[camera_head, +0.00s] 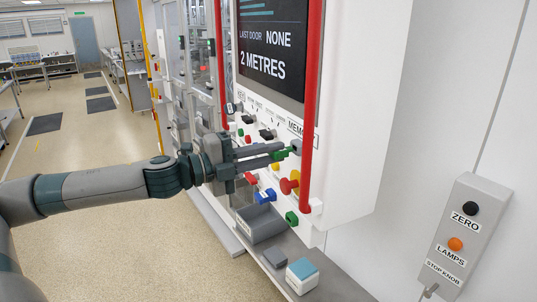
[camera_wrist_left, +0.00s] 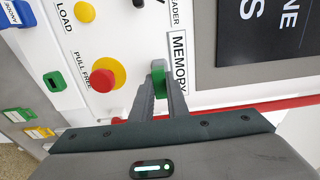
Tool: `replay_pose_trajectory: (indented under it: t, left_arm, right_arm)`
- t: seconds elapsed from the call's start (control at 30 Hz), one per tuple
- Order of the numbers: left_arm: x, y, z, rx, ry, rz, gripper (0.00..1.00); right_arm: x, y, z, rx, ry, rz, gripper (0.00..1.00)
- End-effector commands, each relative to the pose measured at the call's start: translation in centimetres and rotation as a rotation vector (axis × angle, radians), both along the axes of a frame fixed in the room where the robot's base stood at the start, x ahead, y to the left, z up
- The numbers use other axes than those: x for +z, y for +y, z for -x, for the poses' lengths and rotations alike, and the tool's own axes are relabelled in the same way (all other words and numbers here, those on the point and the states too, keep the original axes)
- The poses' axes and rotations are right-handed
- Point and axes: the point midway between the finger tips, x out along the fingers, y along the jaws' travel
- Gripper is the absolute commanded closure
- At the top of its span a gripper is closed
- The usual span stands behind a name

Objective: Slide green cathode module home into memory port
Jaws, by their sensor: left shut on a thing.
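My left gripper (camera_head: 284,151) reaches in from the left to the white panel. It is shut on the green cathode module (camera_head: 280,155), which shows between the fingertips in the left wrist view (camera_wrist_left: 158,71). The module is at the panel face, beside the MEMORY label (camera_wrist_left: 180,62). A small grey block (camera_head: 296,146) shows just past the fingertips in the head view, probably the memory port. The port opening is hidden by the module and fingers, so I cannot tell how deep the module sits. My right gripper is in neither view.
A red-and-yellow PULL FREE knob (camera_wrist_left: 104,78) is close beside the fingers. A red vertical rail (camera_head: 312,95) stands just right of the gripper.

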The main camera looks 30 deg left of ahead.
Motion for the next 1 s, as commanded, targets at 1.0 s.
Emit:
replay_pose_trajectory:
  t: [1.0]
  left_arm:
    - [0.2, -1.0, -1.7, 0.0, -0.001, -0.001, 1.0]
  right_arm:
    - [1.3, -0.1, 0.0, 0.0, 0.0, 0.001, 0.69]
